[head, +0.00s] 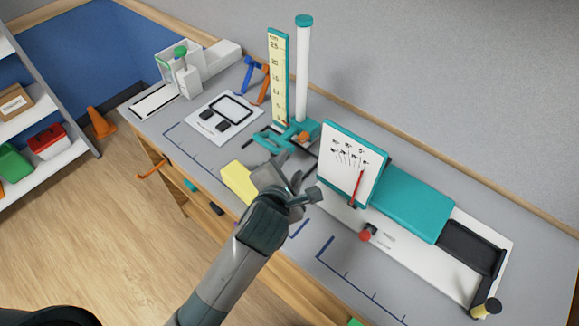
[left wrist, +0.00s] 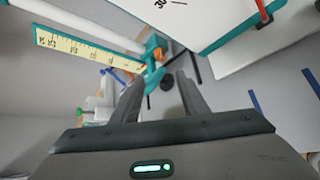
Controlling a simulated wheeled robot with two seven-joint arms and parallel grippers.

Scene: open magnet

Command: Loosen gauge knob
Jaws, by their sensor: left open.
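The height gauge stands behind my left gripper, with a yellow scale (head: 279,80), a white column (head: 303,70) and a teal base (head: 275,138). In the left wrist view its scale (left wrist: 75,48) runs in from the left to a teal and orange slider (left wrist: 154,48). My left gripper (head: 294,168) is open, in front of the gauge base. Its two fingers (left wrist: 161,82) are apart with nothing clearly held. My arm partly hides the area below the gauge.
A yellow block (head: 238,182) lies left of the gripper. A white panel (head: 222,115) and blue and orange clamps (head: 262,85) are further left.

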